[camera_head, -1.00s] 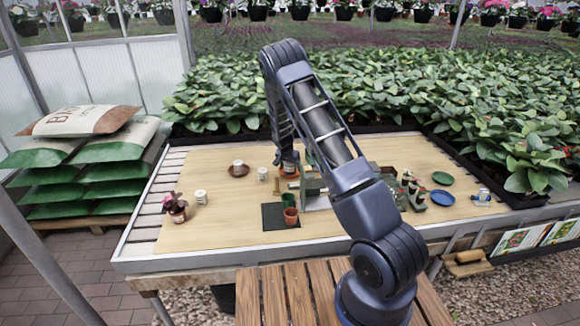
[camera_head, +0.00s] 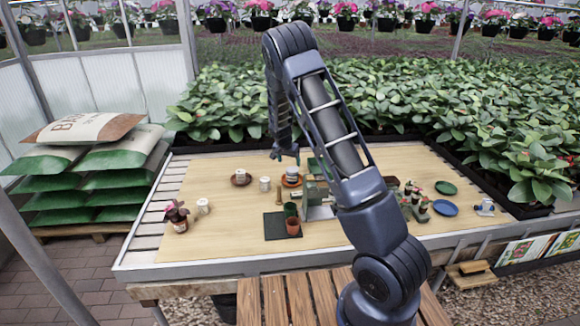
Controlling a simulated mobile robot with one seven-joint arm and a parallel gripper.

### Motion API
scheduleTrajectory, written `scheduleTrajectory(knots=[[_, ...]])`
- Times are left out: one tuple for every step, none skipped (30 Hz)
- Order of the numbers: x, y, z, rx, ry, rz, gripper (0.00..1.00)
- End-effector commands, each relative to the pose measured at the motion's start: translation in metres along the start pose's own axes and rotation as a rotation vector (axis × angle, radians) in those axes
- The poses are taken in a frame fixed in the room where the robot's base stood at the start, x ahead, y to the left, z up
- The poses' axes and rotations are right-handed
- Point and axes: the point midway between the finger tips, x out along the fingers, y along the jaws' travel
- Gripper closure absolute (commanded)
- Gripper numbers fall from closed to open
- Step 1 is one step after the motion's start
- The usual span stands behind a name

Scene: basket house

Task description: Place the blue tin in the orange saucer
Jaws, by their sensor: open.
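A small tin (camera_head: 292,173) with a pale top and a bluish-grey side, seemingly the blue tin, stands upright in the orange saucer (camera_head: 286,183) near the middle of the table. The saucer's rim shows around the tin's base. My gripper (camera_head: 285,158) is open and empty, pointing down above the tin and slightly to its left in the picture, apart from it. The tin's printing is too small to read.
A brown saucer (camera_head: 233,181) with a pale tin and a white tin (camera_head: 265,184) stand to the left. Pots (camera_head: 293,227) on a dark mat and a grey-green device (camera_head: 318,205) stand in front. Blue (camera_head: 445,208) and green (camera_head: 446,187) saucers lie to the right.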

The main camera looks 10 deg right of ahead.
Motion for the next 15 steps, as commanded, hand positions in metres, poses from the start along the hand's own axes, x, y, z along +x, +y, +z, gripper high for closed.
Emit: scheduleTrajectory(knots=[[-0.004,0.000,0.000,0.000,0.000,-0.001,0.21],[-0.005,0.000,0.000,-0.001,0.000,-0.001,0.21],[-0.007,0.000,0.000,0.000,0.000,-0.001,0.21],[-0.010,0.001,-0.001,0.000,-0.001,-0.002,0.21],[-0.013,0.003,-0.001,0.000,-0.003,-0.003,0.21],[-0.018,0.005,-0.003,0.000,-0.006,-0.006,0.21],[-0.023,0.009,-0.004,0.000,-0.009,-0.008,0.21],[-0.029,0.012,-0.005,0.000,-0.013,-0.011,0.21],[-0.038,0.018,-0.007,0.000,-0.019,-0.016,0.21],[-0.046,0.022,-0.008,-0.002,-0.024,-0.021,0.21],[-0.055,0.028,-0.010,-0.004,-0.029,-0.026,0.21],[-0.067,0.035,-0.011,-0.007,-0.038,-0.032,0.21],[-0.076,0.041,-0.011,-0.010,-0.043,-0.038,0.21],[-0.085,0.046,-0.012,-0.013,-0.049,-0.044,0.21],[-0.096,0.055,-0.013,-0.018,-0.056,-0.049,0.21]])
